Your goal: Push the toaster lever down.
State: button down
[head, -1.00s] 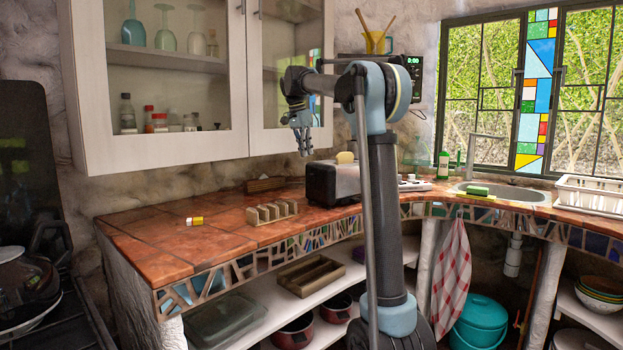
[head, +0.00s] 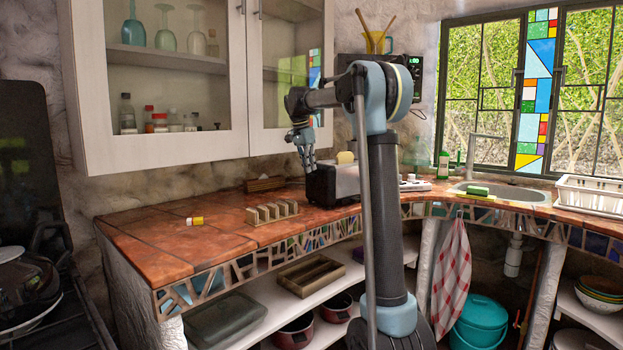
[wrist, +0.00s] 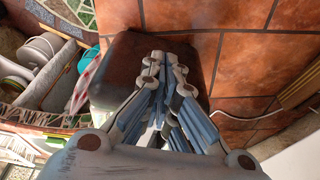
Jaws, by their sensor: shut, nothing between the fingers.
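The toaster (head: 334,184) stands on the tiled counter, dark at its left end with a lighter metal side, and a slice of bread (head: 345,157) shows at its top. My gripper (head: 311,169) is shut and empty, pointing down at the left end of the toaster, close to its upper edge. I cannot tell whether it touches. In the wrist view the toaster (wrist: 128,50) is a dark block behind the shut fingers (wrist: 165,60). The lever is not distinguishable in either view; the gripper may cover it.
A wooden toast rack (head: 271,212) and a small yellow-capped jar (head: 195,221) are on the counter to the left. The wall cabinet (head: 160,85) hangs above. The sink (head: 510,192) is at the right. The counter's left part is mostly clear.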

aim_at(309, 176)
jog(key=shift+f, duration=0.25)
jog(key=shift+s+a+x, duration=0.1)
jog(key=shift+a+x, duration=0.05)
jog(key=shift+x, duration=0.65)
jog(key=shift+s+a+x, duration=0.1)
jog(key=shift+a+x, duration=0.05)
jog(key=shift+x, duration=0.65)
jog(key=shift+s+a+x, duration=0.15)
jog(key=shift+x, duration=0.7)
jog(key=shift+s+a+r, duration=0.2)
jog(key=shift+s+a, duration=0.2)
jog(key=shift+a, duration=0.2)
jog(key=shift+s+a+r, duration=0.25)
jog(key=shift+s+a, duration=0.2)
jog(key=shift+a, duration=0.1)
jog(key=v, duration=1.1)
jog(key=shift+a+r, duration=0.15)
jog(key=shift+r, duration=0.25)
